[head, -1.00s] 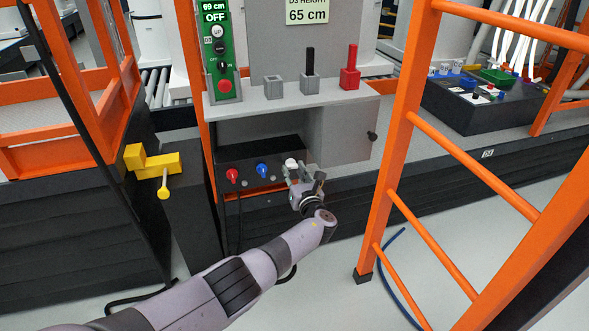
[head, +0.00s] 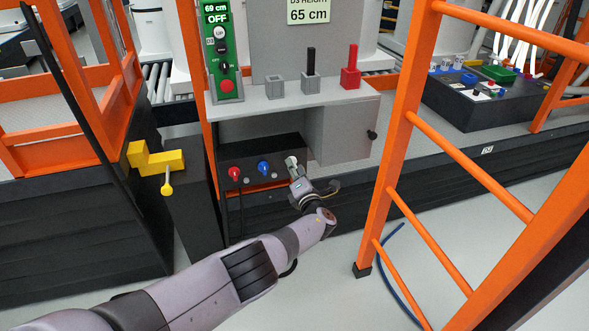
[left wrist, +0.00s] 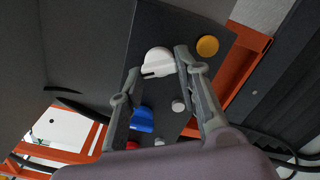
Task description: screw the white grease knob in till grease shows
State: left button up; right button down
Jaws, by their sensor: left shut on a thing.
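The white grease knob (head: 291,161) sits at the right end of a black panel (head: 250,153) under the grey shelf. In the left wrist view the white knob (left wrist: 158,62) lies between the two fingers of my left gripper (left wrist: 156,64). In the head view my left gripper (head: 294,172) is at the knob, shut on it, and hides part of it. A round yellow-orange spot (left wrist: 207,46) shows on the panel beside the knob in the left wrist view; I cannot tell whether it is grease. My right gripper is not in view.
A blue knob (head: 264,168) and a red knob (head: 234,173) stand left of the white one, with small grey buttons near them. A grey cabinet (head: 342,132) is close on the right. An orange ladder (head: 398,140) stands further right. A yellow handle (head: 156,160) is at left.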

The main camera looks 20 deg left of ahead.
pick_arm(q)
jog(key=shift+m, duration=0.8)
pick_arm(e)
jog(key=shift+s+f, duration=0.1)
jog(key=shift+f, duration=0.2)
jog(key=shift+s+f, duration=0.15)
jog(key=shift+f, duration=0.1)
pick_arm(q)
jog(key=o, duration=1.1)
jog(key=shift+o, duration=0.2)
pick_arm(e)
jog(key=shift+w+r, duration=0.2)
